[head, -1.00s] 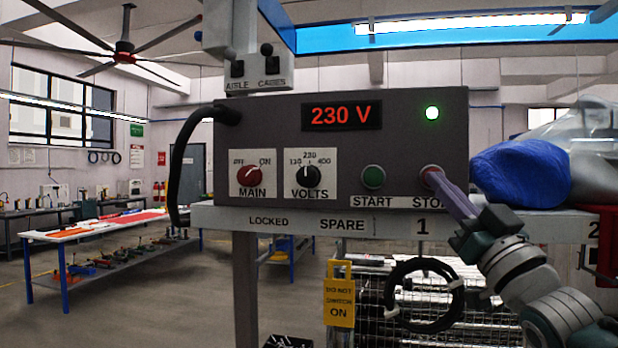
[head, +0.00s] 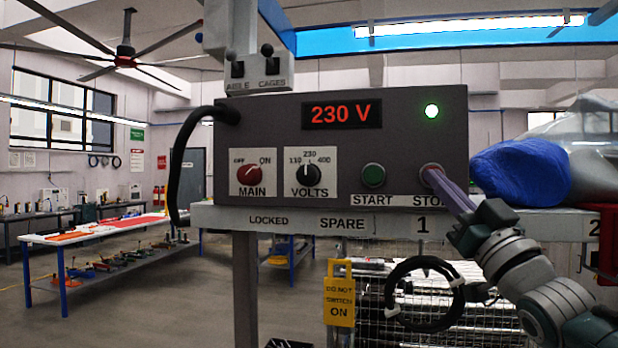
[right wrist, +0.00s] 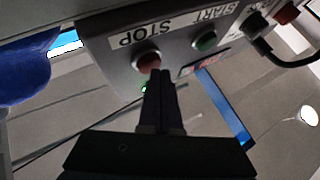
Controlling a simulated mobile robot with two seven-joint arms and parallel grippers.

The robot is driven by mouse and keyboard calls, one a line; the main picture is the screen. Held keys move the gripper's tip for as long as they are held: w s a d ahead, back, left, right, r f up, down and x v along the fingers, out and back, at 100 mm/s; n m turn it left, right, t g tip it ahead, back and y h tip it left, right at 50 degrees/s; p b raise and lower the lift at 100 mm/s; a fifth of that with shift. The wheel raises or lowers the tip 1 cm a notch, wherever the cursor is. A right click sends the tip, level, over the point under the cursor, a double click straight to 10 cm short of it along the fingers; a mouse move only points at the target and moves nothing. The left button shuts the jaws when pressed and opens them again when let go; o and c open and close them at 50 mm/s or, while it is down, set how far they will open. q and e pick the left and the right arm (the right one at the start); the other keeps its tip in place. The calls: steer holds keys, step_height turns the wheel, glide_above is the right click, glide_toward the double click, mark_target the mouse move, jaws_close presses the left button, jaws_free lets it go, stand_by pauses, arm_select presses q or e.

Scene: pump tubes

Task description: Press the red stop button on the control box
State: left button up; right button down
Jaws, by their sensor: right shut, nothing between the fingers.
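The grey control box (head: 260,120) shows 230 V in red on its display (head: 342,115), and its green lamp (head: 432,111) is lit. My left gripper is not in view.
The green start button (head: 373,175) sits left of the stop button. The VOLTS knob (head: 305,174) and MAIN knob (head: 249,173) are further left. A blue bundle (head: 522,173) lies right of the box. A black cable loop (head: 388,293) hangs below the shelf.

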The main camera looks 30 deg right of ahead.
steer(key=shift+w+d+b, duration=0.25)
steer(key=shift+w+b, duration=0.05)
steer(key=shift+b, duration=0.1)
stand_by(0.7)
steer(key=shift+s+a+p, duration=0.65)
steer(key=shift+s+p, duration=0.15)
steer(key=shift+p, duration=0.1)
steer(key=s+a+p, duration=0.3)
steer(key=shift+s+a, duration=0.1)
steer(key=shift+s, duration=0.3)
